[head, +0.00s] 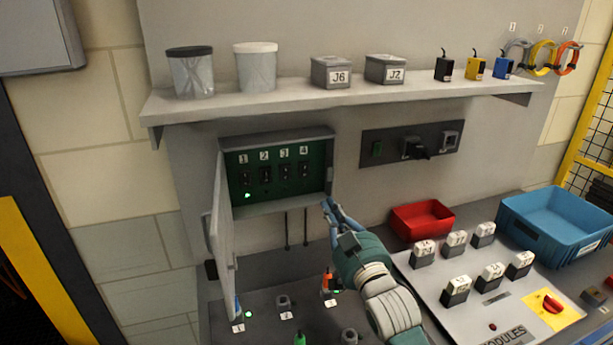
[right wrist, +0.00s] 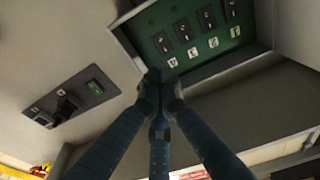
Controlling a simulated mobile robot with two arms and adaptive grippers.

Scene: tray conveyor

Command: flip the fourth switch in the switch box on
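The switch box (head: 277,136) on the wall is open, its door (head: 222,225) swung out at left. Its green panel has switches labelled 1, 2, 3 and 4. The fourth switch (head: 304,170) is the rightmost in the head view. In the upturned right wrist view, the fourth switch (right wrist: 161,42) is the leftmost. Whether its lever is up or down is too small to tell. My right gripper (head: 327,205) is at the box's lower right corner, below the fourth switch. In the wrist view its fingertips (right wrist: 160,77) are together and empty. My left gripper is not in view.
A dark socket panel (head: 410,143) is on the wall right of the box. A shelf (head: 350,93) with jars and small boxes runs above. Below are a red bin (head: 422,218), a blue crate (head: 555,216) and a modules board (head: 473,321). A green light glows under switch 1.

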